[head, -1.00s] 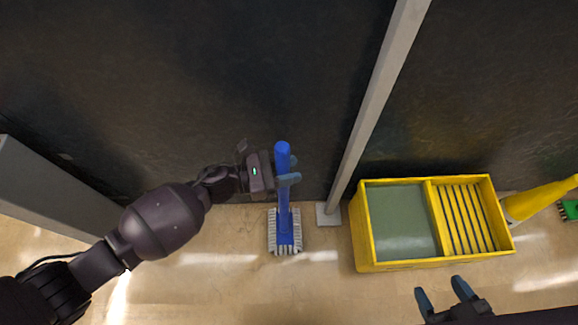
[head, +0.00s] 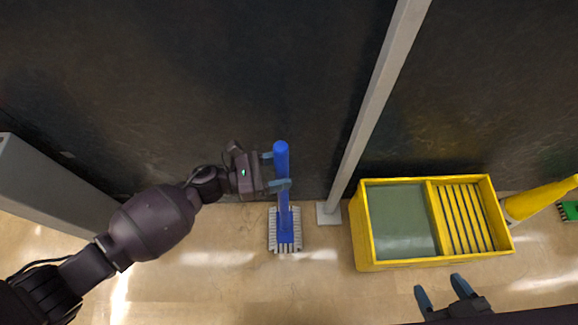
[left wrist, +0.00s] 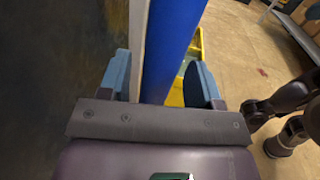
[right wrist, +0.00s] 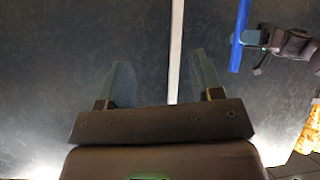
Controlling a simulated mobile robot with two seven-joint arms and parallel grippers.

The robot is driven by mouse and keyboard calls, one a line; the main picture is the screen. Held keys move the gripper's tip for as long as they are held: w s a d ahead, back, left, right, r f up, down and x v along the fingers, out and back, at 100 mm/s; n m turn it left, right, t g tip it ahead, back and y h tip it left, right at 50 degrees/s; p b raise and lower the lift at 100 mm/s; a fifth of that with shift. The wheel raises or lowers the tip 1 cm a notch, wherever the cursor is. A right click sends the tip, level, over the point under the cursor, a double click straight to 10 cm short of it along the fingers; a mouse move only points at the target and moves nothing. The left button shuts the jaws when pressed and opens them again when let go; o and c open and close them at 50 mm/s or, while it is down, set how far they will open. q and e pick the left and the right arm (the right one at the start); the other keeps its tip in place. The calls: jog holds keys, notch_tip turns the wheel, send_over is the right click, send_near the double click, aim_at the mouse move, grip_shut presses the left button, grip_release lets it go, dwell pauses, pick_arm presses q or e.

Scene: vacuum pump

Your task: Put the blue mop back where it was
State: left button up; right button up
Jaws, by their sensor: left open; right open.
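The blue mop (head: 284,200) stands upright on the floor against the dark wall, its brush head (head: 285,230) down, left of a grey post. My left gripper (head: 277,170) is open at the upper handle, with its fingertips close to the handle. In the left wrist view the blue handle (left wrist: 170,50) passes between or just beyond the open fingers (left wrist: 163,80); contact cannot be told. My right gripper (head: 440,288) is open and empty, in front of the yellow bin. The right wrist view also shows the mop handle (right wrist: 239,35) at upper right.
A grey post (head: 375,110) with a square foot stands just right of the mop. A yellow bin (head: 362,240) with a slatted half sits right of it, with a yellow-handled tool (head: 540,200) and a green brush head (head: 569,209) beyond.

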pick_arm(q)
jog(key=s+a, duration=0.1)
jog(key=a, duration=0.8)
jog(key=shift+s+a+p, duration=0.15)
jog(key=shift+s+p, duration=0.2)
pick_arm(e)
jog(key=shift+a, duration=0.1)
pick_arm(q)
jog(key=shift+r, duration=0.1)
